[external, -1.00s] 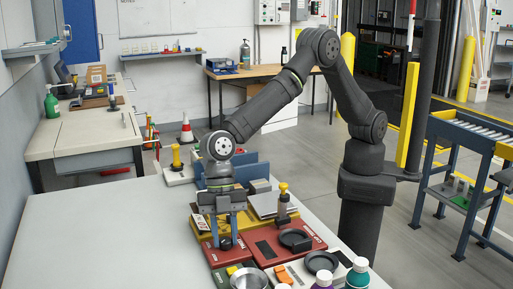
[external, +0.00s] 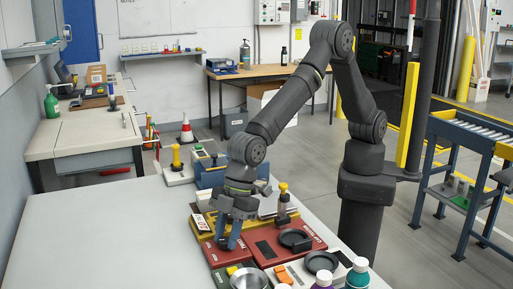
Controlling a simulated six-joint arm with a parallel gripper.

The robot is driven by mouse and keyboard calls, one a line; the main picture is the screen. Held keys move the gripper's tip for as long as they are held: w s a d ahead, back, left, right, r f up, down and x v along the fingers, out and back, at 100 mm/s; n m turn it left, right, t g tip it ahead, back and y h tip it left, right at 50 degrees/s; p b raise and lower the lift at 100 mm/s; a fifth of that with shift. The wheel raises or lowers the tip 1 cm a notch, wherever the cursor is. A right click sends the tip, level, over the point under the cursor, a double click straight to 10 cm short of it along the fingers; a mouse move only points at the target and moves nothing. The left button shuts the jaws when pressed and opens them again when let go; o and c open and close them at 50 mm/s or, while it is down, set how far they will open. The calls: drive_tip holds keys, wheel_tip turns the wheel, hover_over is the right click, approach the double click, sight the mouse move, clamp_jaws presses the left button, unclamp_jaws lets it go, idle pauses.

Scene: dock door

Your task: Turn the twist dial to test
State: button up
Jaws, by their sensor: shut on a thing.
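The red twist panel (external: 219,256) lies near the right edge of the grey table, with white lettering too small to read here. My gripper (external: 228,244) points down over this panel. Its blue-grey fingers are shut on the twist dial, which is mostly hidden behind them. The dial's pointer and the test mark cannot be made out.
A second red panel (external: 290,241) with a round black part stands to the right. A metal bowl (external: 249,279), an orange item (external: 284,274) and bottles (external: 358,272) are at the front. A yellow-topped plunger (external: 283,196) rises behind. The table's left side (external: 110,235) is clear.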

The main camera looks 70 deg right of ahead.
sight(227, 238)
drive_tip(key=shift+m, duration=0.5)
drive_tip(key=shift+t, duration=0.3)
drive_tip(key=o, duration=1)
drive_tip(key=shift+c, duration=0.2)
drive_tip(key=shift+r, duration=0.1)
drive_tip(key=shift+r, duration=0.35)
wheel_tip(227, 238, up, 3)
drive_tip(key=shift+r, duration=0.1)
drive_tip(key=w+d+r, duration=0.6)
drive_tip(key=d+r, duration=0.1)
drive_tip(key=d, duration=0.2)
drive_tip(key=shift+w+d, duration=0.2)
drive_tip(key=shift+w, duration=0.2)
